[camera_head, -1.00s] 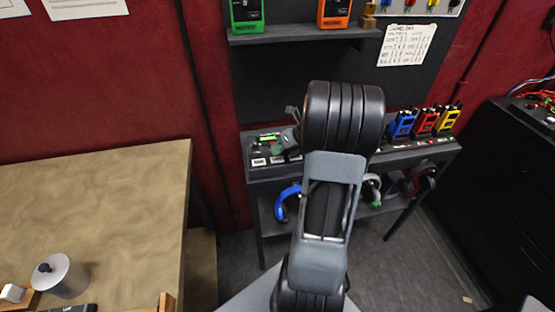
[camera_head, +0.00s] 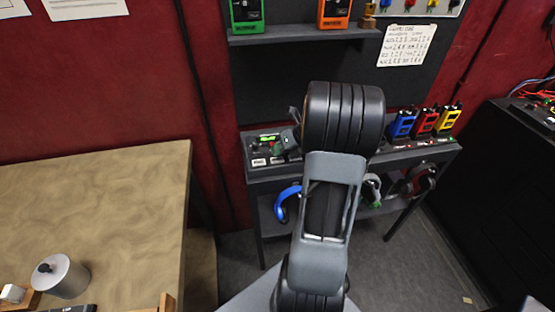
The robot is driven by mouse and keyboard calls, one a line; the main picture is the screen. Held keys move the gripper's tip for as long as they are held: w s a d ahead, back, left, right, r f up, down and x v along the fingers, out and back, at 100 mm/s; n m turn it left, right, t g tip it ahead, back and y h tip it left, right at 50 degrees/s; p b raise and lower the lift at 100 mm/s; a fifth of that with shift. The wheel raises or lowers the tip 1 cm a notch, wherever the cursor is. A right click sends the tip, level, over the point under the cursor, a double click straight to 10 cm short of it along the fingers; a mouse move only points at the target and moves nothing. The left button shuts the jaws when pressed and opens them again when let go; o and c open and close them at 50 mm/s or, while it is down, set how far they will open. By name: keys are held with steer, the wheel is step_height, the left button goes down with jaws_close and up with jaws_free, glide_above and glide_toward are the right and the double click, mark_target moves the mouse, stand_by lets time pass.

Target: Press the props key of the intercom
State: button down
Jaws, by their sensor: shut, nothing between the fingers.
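The intercom (camera_head: 266,149) is a dark panel with a small green-lit display and pale labelled keys. It sits at the left end of the narrow black shelf table against the red wall. The key labels are too small to read. My gripper (camera_head: 284,144) is shut and empty, at the right part of the intercom. My arm hides most of the gripper and the panel's right side. I cannot tell whether the fingertips touch a key.
Blue, red and yellow radios (camera_head: 426,122) stand at the right of the shelf table (camera_head: 300,169). Headphones (camera_head: 284,203) hang below it. A shelf (camera_head: 300,33) with green and orange devices is above. A wooden table (camera_head: 110,200) is at left, a black cabinet (camera_head: 505,200) at right.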

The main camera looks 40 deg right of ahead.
mark_target(278, 158)
steer(key=shift+f, duration=0.8)
stand_by(1.2)
steer(key=shift+r, duration=0.15)
steer(key=shift+r+p, duration=0.7)
steer(key=shift+p, duration=0.2)
step_height(278, 158, up, 5)
steer(key=p, duration=0.5)
stand_by(1.0)
